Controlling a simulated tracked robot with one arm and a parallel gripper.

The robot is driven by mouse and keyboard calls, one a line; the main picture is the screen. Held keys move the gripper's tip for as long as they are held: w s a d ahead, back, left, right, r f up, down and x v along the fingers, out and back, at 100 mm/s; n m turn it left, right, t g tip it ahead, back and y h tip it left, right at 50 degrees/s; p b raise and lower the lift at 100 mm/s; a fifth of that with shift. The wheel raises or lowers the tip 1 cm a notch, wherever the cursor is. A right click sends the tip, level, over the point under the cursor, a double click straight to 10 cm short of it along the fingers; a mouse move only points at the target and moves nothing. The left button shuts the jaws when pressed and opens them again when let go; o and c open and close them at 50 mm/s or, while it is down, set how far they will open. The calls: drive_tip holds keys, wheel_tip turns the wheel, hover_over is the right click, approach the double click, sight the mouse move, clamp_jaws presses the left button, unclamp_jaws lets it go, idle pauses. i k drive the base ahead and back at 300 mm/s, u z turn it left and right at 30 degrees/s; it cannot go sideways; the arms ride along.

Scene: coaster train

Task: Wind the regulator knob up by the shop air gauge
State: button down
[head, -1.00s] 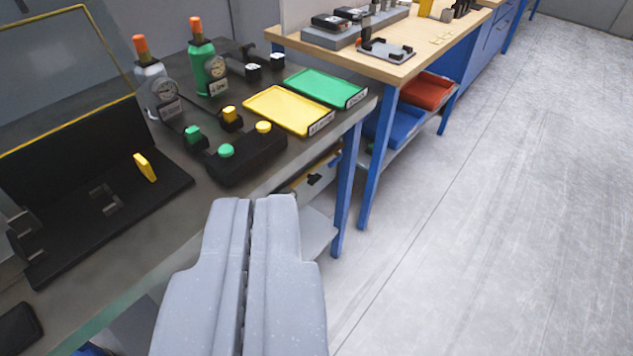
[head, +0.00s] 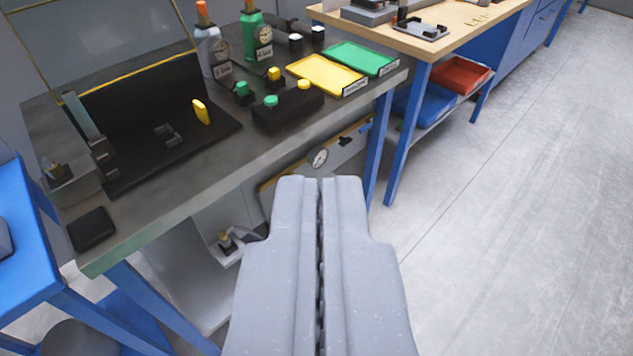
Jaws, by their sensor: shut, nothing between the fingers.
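My gripper (head: 320,182) is shut and empty, pointing forward in front of the grey bench. Just beyond its fingertips, under the bench top, a round white-faced gauge (head: 319,158) sits on a grey panel with a yellow edge. A small black part (head: 345,141) is right of this gauge; I cannot tell if it is the regulator knob. A small dark and yellow fitting (head: 227,242) sits lower left on a pale ledge. The labels are too small to read.
The bench (head: 205,178) holds a black button box (head: 286,112), a yellow tray (head: 325,74), a green tray (head: 360,58) and a black open case (head: 170,160). Blue bench legs (head: 378,135) stand right of the gauge. A blue table (head: 25,245) is at left. Floor at right is clear.

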sight(344, 141)
drive_tip(key=k, duration=0.75)
drive_tip(key=i, duration=1.15)
drive_tip(key=u, duration=0.05)
drive_tip(key=k, duration=1)
drive_tip(key=z, duration=0.85)
drive_tip(key=i, duration=1.3)
drive_tip(key=u, duration=0.4)
drive_tip(key=i, duration=0.9)
drive_tip(key=u, duration=0.75)
